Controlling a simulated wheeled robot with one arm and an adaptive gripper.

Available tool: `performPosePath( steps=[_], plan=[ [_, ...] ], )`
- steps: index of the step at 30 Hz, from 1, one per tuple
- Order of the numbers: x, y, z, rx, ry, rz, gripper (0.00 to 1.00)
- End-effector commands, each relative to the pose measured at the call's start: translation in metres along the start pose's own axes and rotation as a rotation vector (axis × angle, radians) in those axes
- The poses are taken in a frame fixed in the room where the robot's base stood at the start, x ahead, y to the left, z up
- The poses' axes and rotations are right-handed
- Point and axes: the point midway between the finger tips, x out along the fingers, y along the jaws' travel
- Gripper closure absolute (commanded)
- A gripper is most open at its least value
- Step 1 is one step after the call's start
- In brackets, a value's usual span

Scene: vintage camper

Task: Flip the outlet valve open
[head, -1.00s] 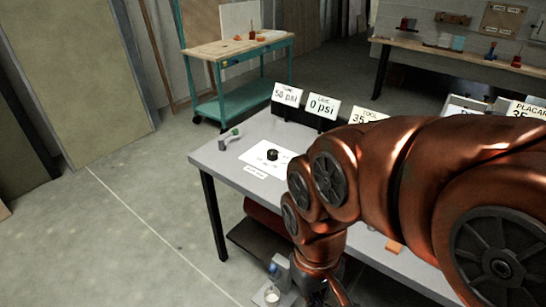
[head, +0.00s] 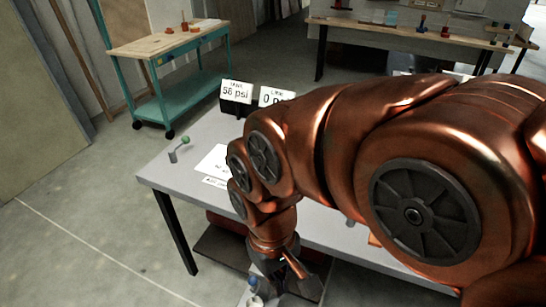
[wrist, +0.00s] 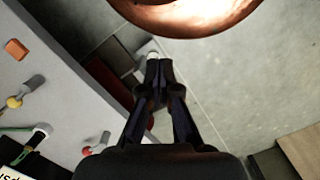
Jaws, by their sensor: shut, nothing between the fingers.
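A small grey lever with a green knob (head: 184,140) stands on the left end of the grey table in the head view. In the wrist view, levers with a yellow knob (wrist: 15,102) and a red knob (wrist: 87,151) show on the table, with a green-handled piece (wrist: 18,132) between them. I cannot tell which is the outlet valve. My gripper (wrist: 153,72) is shut and empty, beyond the table edge and over the floor side, apart from the levers. In the head view it is low in front of the table, partly hidden by my arm.
The grey table (head: 195,172) carries a white sheet (head: 212,160) and signs reading about 58 psi (head: 236,92) and 0 psi (head: 272,97). A lower shelf (head: 222,247) is beneath. A teal cart (head: 190,100) stands behind. Floor at left is clear.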

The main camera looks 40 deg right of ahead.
Motion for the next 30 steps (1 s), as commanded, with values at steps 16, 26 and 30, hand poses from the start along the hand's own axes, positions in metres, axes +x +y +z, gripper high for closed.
performPosePath(
  steps=[16, 26, 30],
  plan=[
    [-0.014, 0.002, -0.056, -0.080, 0.050, -0.038, 1.00],
    [-0.042, 0.034, -0.181, -0.226, 0.192, -0.104, 1.00],
    [-0.050, 0.062, -0.232, -0.270, 0.259, -0.116, 1.00]
  ],
)
